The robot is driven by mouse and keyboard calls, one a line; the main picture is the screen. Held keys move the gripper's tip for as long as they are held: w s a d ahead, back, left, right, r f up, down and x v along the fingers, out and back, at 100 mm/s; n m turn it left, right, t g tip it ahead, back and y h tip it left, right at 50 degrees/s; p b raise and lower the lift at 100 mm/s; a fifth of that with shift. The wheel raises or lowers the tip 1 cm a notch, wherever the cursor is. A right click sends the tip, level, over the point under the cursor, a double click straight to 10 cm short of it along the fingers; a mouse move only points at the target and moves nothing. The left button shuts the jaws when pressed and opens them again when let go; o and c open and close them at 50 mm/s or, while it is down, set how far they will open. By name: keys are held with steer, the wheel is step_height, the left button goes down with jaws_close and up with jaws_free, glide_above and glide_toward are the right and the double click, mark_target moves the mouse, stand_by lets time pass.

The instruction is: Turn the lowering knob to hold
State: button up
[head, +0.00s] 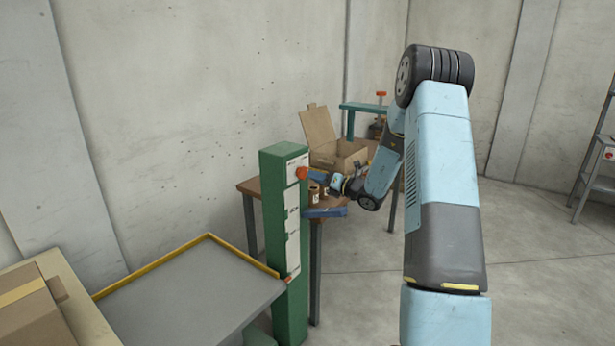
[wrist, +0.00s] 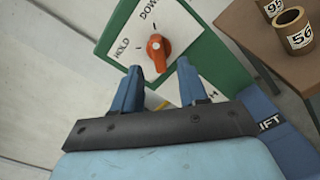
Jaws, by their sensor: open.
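The lowering knob (wrist: 158,51) is orange-red and sits on a white plate (wrist: 190,30) marked HOLD and DOWN on the green post. In the head view the knob (head: 302,172) shows near the top of the green post (head: 270,240). My gripper (wrist: 157,72) is open, with one blue finger on each side below the knob. The fingertips do not visibly grip it. In the head view my gripper (head: 318,182) is just right of the knob, partly hidden.
A wooden table (head: 248,187) stands behind the post, with an open cardboard box (head: 335,150) on it. Brown numbered cups (wrist: 293,32) stand on the table to the right. A grey tray (head: 190,295) with a yellow rim lies left of the post. A blue lever marked LIFT (wrist: 275,130) is below right.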

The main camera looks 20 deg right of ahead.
mark_target(306, 174)
steer(key=shift+x, duration=2.45)
jaws_close()
